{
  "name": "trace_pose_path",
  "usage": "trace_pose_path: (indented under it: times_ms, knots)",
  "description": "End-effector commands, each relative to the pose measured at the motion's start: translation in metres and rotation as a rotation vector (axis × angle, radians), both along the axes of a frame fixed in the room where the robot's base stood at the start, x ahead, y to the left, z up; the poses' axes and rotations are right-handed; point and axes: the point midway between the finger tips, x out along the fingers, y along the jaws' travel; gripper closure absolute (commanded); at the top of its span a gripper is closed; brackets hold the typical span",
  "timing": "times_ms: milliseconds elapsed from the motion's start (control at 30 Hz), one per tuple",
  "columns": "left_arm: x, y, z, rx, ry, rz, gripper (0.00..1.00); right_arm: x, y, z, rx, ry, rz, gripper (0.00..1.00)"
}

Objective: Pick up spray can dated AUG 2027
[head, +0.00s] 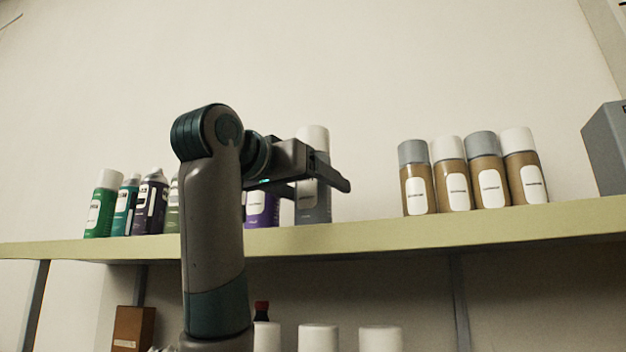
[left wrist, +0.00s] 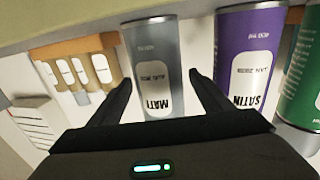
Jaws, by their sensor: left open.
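A grey spray can (head: 314,208) with a white cap stands on the upper shelf, partly hidden behind my left gripper (head: 320,188). In the left wrist view the picture is upside down; the grey can (left wrist: 160,45) has a white label reading MATT and a small date line too blurred to read surely. My left gripper is open, its fingers on either side of the grey can there; I cannot tell whether they touch it. A purple can (left wrist: 245,60) labelled SATIN stands beside it, its date seemingly JAN 2028. My right gripper is not in view.
Several green, teal and dark purple cans (head: 151,205) stand to the left on the shelf (head: 380,236). Several brown cans (head: 457,185) stand to the right, past a clear gap. A grey box (head: 606,150) is at far right. White-topped containers (head: 318,338) stand below.

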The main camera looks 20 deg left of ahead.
Motion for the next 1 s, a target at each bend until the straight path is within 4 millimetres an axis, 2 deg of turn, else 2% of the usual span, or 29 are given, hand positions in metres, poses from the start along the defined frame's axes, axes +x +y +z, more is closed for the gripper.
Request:
trace_pose_path:
  times_ms: [167,400,767,1000]
  knots:
    - [0.0,0.0,0.0,0.0,0.0,0.0,0.27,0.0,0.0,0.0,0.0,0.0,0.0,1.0]
    - [0.0,0.0,0.0,0.0,0.0,0.0,0.85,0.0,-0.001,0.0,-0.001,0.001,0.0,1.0]
    - [-0.001,0.0,0.003,-0.001,-0.003,0.0,0.86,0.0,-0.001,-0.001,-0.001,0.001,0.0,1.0]
    - [-0.001,0.0,0.017,-0.001,-0.004,0.0,0.86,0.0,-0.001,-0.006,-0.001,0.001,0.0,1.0]
